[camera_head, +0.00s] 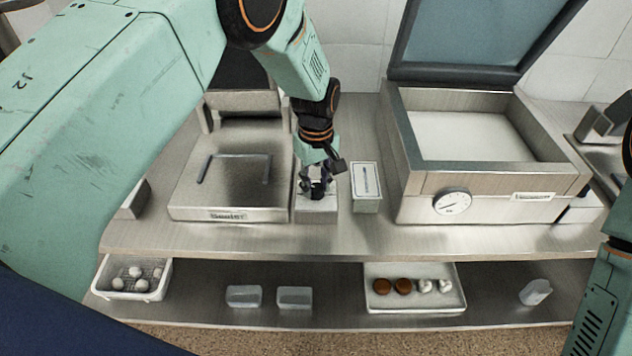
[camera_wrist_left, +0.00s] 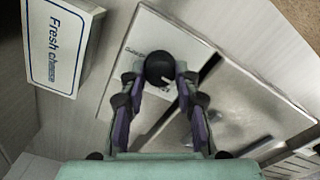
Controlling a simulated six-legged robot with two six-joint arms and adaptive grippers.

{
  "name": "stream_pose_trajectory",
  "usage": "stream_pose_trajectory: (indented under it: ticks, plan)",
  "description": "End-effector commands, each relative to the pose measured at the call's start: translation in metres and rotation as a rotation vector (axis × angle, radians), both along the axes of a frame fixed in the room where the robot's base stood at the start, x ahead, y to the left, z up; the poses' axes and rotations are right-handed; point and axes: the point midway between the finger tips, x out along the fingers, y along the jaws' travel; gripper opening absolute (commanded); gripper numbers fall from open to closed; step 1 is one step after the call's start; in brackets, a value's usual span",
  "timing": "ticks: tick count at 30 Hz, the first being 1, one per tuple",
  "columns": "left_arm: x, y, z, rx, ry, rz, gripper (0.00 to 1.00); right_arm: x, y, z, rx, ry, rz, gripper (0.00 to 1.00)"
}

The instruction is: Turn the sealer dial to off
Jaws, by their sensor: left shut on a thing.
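The sealer (camera_head: 228,180) is the flat steel machine on the left of the counter, with a dark bracket-shaped frame on its top plate. A small box (camera_head: 317,212) stands against its right side and bears the dial. In the left wrist view the dial is a round black knob (camera_wrist_left: 160,68) with a small light mark on its face. My left gripper (camera_head: 318,176) reaches down over this box; its fingers (camera_wrist_left: 160,80) are shut on the knob, one on each side. The fingers hide most of the dial in the head view. My right gripper is not clearly seen.
A white card box labelled Fresh cheese (camera_wrist_left: 60,42) stands right of the dial; the head view shows it too (camera_head: 366,188). A steel basin machine with a gauge (camera_head: 452,202) is farther right. The lower shelf holds a perforated basket (camera_head: 131,294) and a white tray (camera_head: 414,307).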

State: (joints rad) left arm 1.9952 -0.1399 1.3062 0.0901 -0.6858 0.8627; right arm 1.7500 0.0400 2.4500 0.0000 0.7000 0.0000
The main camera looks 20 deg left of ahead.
Motion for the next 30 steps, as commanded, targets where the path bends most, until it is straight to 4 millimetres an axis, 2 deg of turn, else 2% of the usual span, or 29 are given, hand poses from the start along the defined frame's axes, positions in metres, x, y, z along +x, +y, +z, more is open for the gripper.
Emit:
stream_pose_trajectory:
  ticks: [9,22,23,30]
  plan:
    - [-0.0037,-0.0006,-0.0028,0.000,0.011,0.075,0.00,0.0000,0.0000,-0.0006,0.000,0.000,0.000,0.40]
    - [-0.0039,-0.0006,-0.0029,0.000,0.011,0.083,0.00,0.0000,0.0000,-0.0006,0.000,0.000,0.000,0.40]
    - [-0.0039,-0.0006,-0.0029,0.000,0.011,0.083,0.33,0.0000,0.0000,-0.0007,0.000,0.000,0.000,0.40]
    - [-0.0022,-0.0004,-0.0016,0.000,0.006,0.081,0.53,0.0000,0.0000,-0.0006,0.000,0.000,0.000,0.40]
